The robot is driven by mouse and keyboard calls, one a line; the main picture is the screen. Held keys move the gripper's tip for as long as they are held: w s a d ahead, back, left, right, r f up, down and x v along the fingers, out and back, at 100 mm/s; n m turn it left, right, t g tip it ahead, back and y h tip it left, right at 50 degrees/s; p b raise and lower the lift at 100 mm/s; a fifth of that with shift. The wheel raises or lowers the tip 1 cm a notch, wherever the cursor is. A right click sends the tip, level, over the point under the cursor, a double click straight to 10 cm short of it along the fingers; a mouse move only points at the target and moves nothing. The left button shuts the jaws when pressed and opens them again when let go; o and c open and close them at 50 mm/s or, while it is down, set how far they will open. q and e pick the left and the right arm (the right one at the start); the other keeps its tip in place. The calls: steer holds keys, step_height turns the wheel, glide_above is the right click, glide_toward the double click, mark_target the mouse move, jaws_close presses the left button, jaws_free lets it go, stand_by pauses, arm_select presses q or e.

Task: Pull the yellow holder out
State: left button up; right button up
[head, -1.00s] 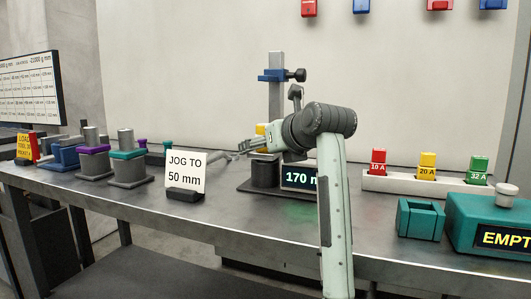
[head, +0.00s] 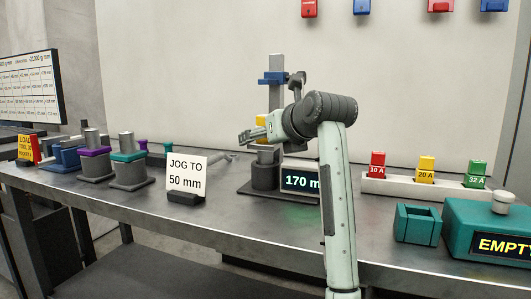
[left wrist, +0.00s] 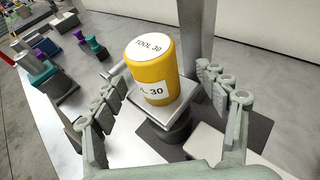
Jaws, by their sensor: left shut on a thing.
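The yellow holder (head: 261,121), labelled TOOL 30, is partly hidden behind my left arm in the head view. In the left wrist view the yellow holder (left wrist: 152,75) stands upright, with a square grey flange at its base, between the fingers. My left gripper (head: 246,137) is shut on it, one finger on each side at the flange. It also shows in the left wrist view (left wrist: 160,92). A dark round socket (head: 265,177) on a base plate is under the holder. A grey part shows just above the socket; I cannot tell whether it is clear. My right gripper is not in view.
A display reading 170 (head: 297,181) is right of the socket, and a post with a blue clamp (head: 272,77) rises behind. A JOG TO 50 mm sign (head: 187,171) stands left. Purple and teal holders (head: 128,155) are farther left; a fuse rack (head: 400,187) is right.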

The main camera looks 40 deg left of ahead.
arm_select(q)
steer(key=shift+r+p, duration=1.7)
steer(key=shift+r, duration=1)
steer(key=shift+f, duration=0.1)
